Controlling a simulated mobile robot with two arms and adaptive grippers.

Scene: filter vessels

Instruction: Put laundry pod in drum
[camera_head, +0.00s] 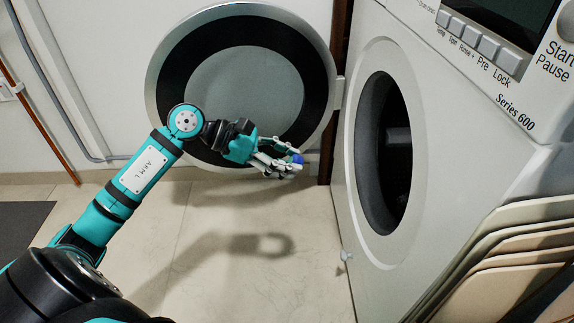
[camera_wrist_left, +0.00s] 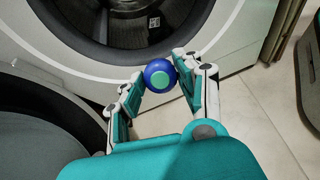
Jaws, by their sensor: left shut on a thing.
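The laundry pod (camera_wrist_left: 160,77) is a small round blue piece with a teal-green middle. My left gripper (camera_wrist_left: 157,79) is shut on it and holds it between the fingertips. In the head view the pod (camera_head: 297,159) is a small blue spot at the tips of my left gripper (camera_head: 290,166), in the air in front of the open door. The washing machine's drum opening (camera_head: 384,150) is dark and uncovered, to the right of the gripper. In the left wrist view the drum (camera_wrist_left: 130,25) lies just beyond the pod. My right gripper is not in view.
The round washer door (camera_head: 245,85) stands wide open behind my left arm. The washer front (camera_head: 345,200) is white, with a control panel (camera_head: 485,45) above. Several beige panels (camera_head: 510,250) lean at the right. The tiled floor (camera_head: 240,290) below is clear.

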